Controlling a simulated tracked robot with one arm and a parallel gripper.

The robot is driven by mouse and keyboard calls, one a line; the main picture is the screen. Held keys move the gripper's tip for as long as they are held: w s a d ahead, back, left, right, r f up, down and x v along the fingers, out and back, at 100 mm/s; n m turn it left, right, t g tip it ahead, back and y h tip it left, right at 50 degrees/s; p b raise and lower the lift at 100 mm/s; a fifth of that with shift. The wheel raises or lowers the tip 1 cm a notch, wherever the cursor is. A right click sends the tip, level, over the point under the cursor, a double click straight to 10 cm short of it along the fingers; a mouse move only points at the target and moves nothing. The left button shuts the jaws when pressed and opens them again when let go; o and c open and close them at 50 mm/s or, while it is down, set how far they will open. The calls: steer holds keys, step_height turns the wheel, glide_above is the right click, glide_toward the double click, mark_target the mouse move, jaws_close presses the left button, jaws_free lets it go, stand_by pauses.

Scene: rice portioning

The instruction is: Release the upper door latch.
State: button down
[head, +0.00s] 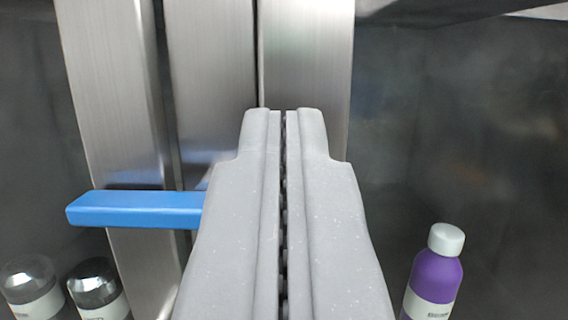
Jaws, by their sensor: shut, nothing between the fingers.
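A blue bar-shaped latch handle (135,209) shows at the left, lying level across the brushed metal uprights of the door frame (115,90). Its right end passes out of sight behind my gripper. My gripper (283,112) is in the middle of the view, pointing away from me toward the metal uprights. Its two grey fingers are together with only a thin dark seam between them, and nothing is held. The fingertips are to the right of the blue handle and higher in the picture. I cannot tell whether the gripper touches the handle.
A purple bottle with a white cap (435,275) stands at the lower right. Two clear-capped bottles, one at the far left (30,285) and one beside it (97,290), stand at the lower left. Dark, dull panels (460,130) fill the right side.

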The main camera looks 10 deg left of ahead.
mark_target(284, 68)
steer(key=p+x, duration=0.3)
steer(key=x, duration=0.1)
steer(key=shift+r, duration=0.1)
steer(key=shift+s+f+b, duration=0.1)
steer(key=shift+f+b, duration=1.45)
steer(key=shift+f, duration=0.55)
